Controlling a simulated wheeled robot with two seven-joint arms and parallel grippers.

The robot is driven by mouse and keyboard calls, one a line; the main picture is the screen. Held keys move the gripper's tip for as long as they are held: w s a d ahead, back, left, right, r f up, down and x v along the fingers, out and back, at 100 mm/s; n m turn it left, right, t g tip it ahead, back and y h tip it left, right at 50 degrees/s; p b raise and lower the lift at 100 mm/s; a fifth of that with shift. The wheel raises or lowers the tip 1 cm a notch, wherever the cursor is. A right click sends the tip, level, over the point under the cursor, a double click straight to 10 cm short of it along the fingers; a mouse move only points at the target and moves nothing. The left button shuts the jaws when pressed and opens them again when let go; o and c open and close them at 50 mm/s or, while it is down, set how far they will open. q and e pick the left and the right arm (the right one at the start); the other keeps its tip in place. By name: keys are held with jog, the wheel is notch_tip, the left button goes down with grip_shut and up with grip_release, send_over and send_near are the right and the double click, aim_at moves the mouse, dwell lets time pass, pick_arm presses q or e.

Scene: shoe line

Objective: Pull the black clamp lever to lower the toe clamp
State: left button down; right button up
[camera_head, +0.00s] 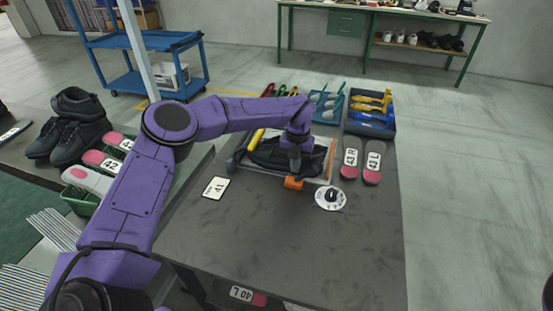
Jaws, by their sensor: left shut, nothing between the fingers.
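My left gripper (295,171) is shut and empty, pointing down over the front of a black item (264,155) on the work table. That item looks like a shoe upper or fixture on a light board; the arm hides part of it. An orange block (292,184) is just below the fingertips; I cannot tell if they touch. A white round disc with a black knob (331,197) lies right of the block. I cannot clearly make out the black clamp lever or the toe clamp. My right gripper is not in view.
The dark table (290,255) is clear in front. A card marked 41 (216,188) lies left. Soles marked 43 R (349,164) and 41 L (372,167) lie right. A tool tray (369,128) and a teal rack (326,106) stand behind. Black shoes (74,122) stand far left.

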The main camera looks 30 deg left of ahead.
pick_arm(q)
jog(key=shift+s+a, duration=0.2)
jog(key=shift+a, duration=0.55)
jog(key=shift+r, duration=0.1)
notch_tip(320, 180, up, 9)
jog(key=p, duration=0.6)
